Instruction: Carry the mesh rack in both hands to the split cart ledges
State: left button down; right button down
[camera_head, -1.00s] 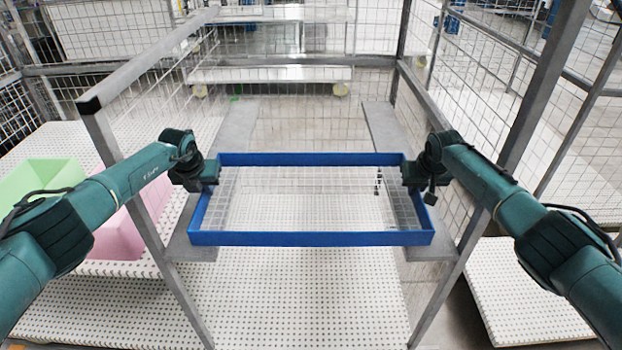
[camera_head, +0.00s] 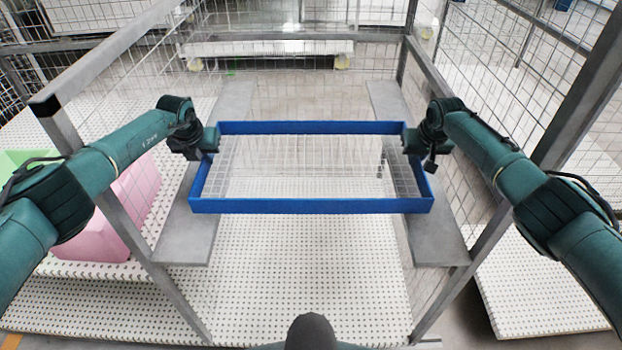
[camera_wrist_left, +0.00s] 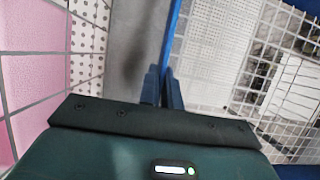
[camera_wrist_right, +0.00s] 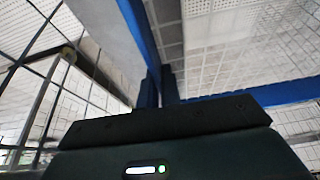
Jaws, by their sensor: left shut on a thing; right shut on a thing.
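The mesh rack (camera_head: 310,206) is a blue rectangular frame with a wire mesh bottom, held about level in the middle of the head view. My left gripper (camera_head: 212,140) is shut on its left side rail, which also shows in the left wrist view (camera_wrist_left: 172,35). My right gripper (camera_head: 411,142) is shut on its right side rail, seen in the right wrist view (camera_wrist_right: 138,30). The split cart ledges are two grey strips, the left ledge (camera_head: 185,238) and the right ledge (camera_head: 437,240), with a gap between them. The rack's ends overlap both ledges in view; I cannot tell if they touch.
A pink bin (camera_head: 112,215) and a green bin (camera_head: 15,160) are at the left. White perforated floor (camera_head: 310,275) shows between the ledges. A white platform (camera_head: 265,47) on wheels is behind.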

aim_at(208, 168)
pick_arm(q)
jog(key=shift+f, duration=0.1)
